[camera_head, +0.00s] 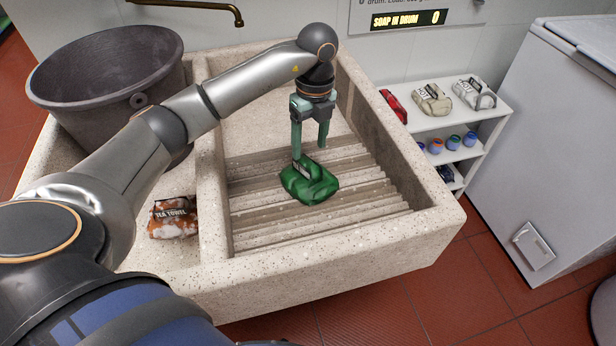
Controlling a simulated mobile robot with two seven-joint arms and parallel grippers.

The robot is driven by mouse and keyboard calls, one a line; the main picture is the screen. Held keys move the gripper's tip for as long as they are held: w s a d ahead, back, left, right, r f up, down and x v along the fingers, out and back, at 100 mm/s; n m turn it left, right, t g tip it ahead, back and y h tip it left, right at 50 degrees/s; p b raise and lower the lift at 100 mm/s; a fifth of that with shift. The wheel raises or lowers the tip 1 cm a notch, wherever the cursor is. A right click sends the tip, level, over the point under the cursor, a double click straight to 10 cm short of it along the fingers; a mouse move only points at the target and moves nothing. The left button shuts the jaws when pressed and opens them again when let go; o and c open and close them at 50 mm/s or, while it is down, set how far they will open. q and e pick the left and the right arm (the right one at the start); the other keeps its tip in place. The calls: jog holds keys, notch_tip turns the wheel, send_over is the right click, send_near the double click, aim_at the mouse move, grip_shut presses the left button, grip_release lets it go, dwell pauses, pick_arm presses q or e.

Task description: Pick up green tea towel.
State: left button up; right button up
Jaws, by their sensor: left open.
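The green tea towel (312,184) is a folded bundle with a dark label. It lies on the ribbed washboard (255,208) in the right part of the stone sink. My left gripper (309,155) points down from above, its two green fingers apart. One fingertip is at the towel's back left edge and the other is behind the towel. I cannot tell whether the fingers touch it. My right gripper is not in view.
An orange and white tea towel (174,217) lies in the left part of the stone sink (330,250). A large dark bucket (105,75) stands at the back left. A white shelf (450,122) with folded towels and small jars and a grey chest freezer (560,130) stand at right.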

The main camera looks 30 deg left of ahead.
aim_at(309, 163)
pick_arm(q)
jog(key=f, duration=0.5)
jog(key=shift+s+d, duration=0.1)
jog(key=shift+s, duration=0.1)
jog(key=shift+r, duration=0.1)
grip_shut()
dwell(1.1)
